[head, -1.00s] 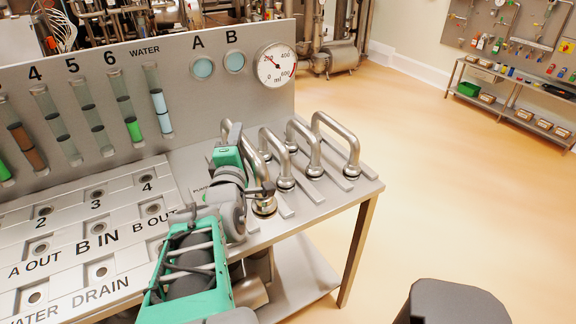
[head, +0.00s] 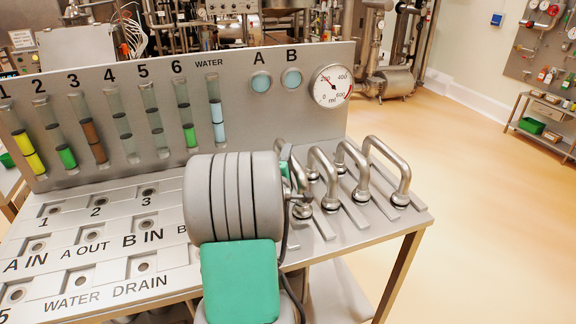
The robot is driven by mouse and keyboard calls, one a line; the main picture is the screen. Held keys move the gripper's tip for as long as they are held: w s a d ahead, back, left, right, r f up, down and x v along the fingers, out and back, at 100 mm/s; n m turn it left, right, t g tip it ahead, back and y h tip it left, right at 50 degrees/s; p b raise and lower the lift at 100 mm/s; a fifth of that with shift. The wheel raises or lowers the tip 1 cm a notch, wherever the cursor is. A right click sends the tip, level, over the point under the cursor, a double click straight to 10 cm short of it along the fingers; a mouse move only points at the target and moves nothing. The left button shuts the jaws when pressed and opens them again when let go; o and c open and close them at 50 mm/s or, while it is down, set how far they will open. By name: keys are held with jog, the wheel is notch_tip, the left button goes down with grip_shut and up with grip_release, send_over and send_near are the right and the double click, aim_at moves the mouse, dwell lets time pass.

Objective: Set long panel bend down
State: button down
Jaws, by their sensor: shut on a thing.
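Several U-shaped steel pipe bends stand at the right end of the steel panel table. The leftmost bend (head: 297,170), taken as the long panel bend, stands upright with its lower right end at a round foot on the table top. My gripper (head: 284,168) is at this bend's left side, shut on it. Only a small green and grey part of the gripper shows. My large grey arm link and green cover hide the fingertips and the bend's left leg. The other bends (head: 386,165) stand close by on the right, on steel strips.
The table top (head: 415,222) has labelled port holes at left, partly covered by my arm. An upright panel (head: 235,118) with coloured tubes and a dial gauge (head: 332,86) stands behind. Open floor lies at right, with a shelf rack (head: 545,125) beyond.

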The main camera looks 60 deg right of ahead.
jog(key=shift+f, duration=1.2)
jog(key=shift+f, duration=0.25)
jog(key=c, duration=1.1)
grip_release()
jog(key=shift+r, duration=0.2)
jog(key=b+v, duration=0.4)
jog(key=v, duration=0.8)
jog(key=shift+a, duration=0.1)
